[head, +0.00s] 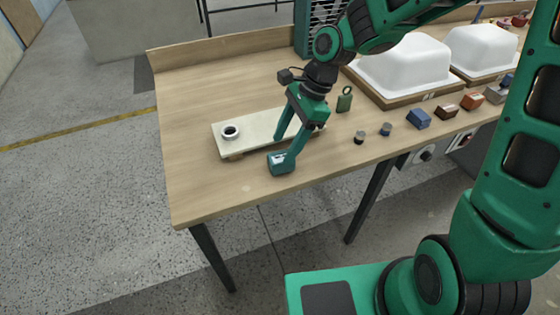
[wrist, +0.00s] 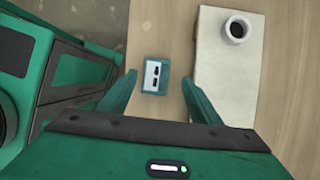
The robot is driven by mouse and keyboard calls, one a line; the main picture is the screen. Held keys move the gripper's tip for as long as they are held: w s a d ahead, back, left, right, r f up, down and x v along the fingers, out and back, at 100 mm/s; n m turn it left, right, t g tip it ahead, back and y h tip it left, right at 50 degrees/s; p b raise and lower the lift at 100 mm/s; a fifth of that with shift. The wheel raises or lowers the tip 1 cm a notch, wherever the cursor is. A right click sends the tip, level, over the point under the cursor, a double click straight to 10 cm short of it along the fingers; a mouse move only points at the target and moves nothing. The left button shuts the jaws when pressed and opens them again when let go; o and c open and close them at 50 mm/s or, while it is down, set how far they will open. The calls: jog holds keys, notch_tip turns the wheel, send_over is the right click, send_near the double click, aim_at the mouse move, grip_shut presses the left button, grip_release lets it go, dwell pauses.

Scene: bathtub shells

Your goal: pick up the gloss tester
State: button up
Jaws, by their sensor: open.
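The gloss tester looks to be the small teal block (head: 281,164) with a light top face, near the front edge of the wooden table. In the wrist view it is a teal block (wrist: 155,76) with a pale panel and two dark marks. My gripper (head: 288,147) is open, with one finger over the white board and the other at the block in the head view. In the wrist view my gripper (wrist: 160,92) has a finger on each side, and the block shows between and slightly beyond the tips. Whether either finger touches it cannot be told.
A green tag-like object (head: 345,99), two small jars, a blue block (head: 418,118) and white tub shells (head: 405,65) stand to the right. The table's left end is clear.

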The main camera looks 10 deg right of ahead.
aim_at(283, 156)
jog(key=shift+s+d+x, duration=0.1)
jog(key=shift+d+x, duration=0.05)
jog(key=shift+x, duration=0.8)
jog(key=shift+s+d+x, duration=0.1)
jog(key=shift+d+x, duration=0.05)
jog(key=shift+x, duration=0.85)
jog(key=shift+s+d+x, duration=0.1)
jog(key=shift+d+x, duration=0.1)
jog(key=shift+x, duration=0.75)
jog(key=shift+f, duration=0.15)
jog(key=shift+w, duration=0.1)
jog(key=c, duration=1.3)
